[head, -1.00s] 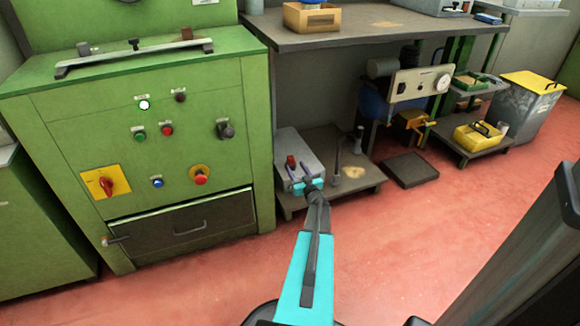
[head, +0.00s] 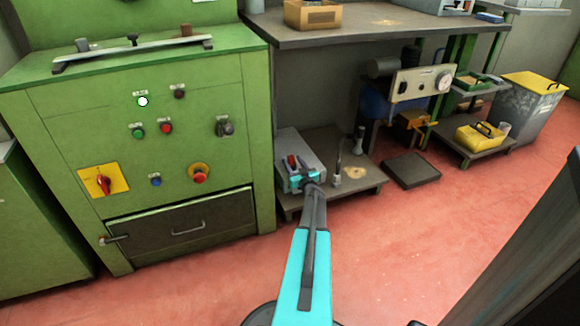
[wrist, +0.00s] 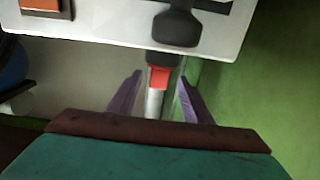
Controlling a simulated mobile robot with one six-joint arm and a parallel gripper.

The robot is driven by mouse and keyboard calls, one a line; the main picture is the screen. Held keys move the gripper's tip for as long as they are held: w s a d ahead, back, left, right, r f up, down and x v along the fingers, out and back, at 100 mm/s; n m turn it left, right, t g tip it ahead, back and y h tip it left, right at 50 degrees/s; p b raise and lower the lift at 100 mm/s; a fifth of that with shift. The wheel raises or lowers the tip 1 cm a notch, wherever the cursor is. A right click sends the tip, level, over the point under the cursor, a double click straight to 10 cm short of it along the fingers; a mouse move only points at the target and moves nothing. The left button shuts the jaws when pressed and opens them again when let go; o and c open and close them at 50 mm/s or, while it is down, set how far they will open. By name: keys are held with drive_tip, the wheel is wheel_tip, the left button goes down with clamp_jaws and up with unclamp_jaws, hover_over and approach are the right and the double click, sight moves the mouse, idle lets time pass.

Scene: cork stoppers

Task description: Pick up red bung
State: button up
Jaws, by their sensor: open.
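The red bung (wrist: 159,77) shows in the wrist view as a small red piece with a pale grey cylindrical part below it. It lies between the two purple fingers of my gripper (wrist: 158,90), with visible gaps on both sides. A dark rounded piece (wrist: 175,28) overlaps the pale plate just above it. In the head view my gripper (head: 298,167) is at the light grey box (head: 312,142) on the low shelf, with red showing beside the fingers. My gripper is open and holds nothing visible.
The green cabinet (head: 190,110) stands close on the left, with knobs and a drawer. The workbench top (head: 375,30) overhangs the low shelf (head: 362,187). A dark upright tool (head: 359,140) stands right of the box. Open red floor (head: 420,260) lies in front.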

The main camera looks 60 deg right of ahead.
drive_tip(key=shift+b+x, duration=0.45)
drive_tip(key=shift+x, duration=0.6)
drive_tip(key=shift+w+d, duration=0.3)
drive_tip(key=shift+w, duration=0.05)
drive_tip(key=c, duration=1.1)
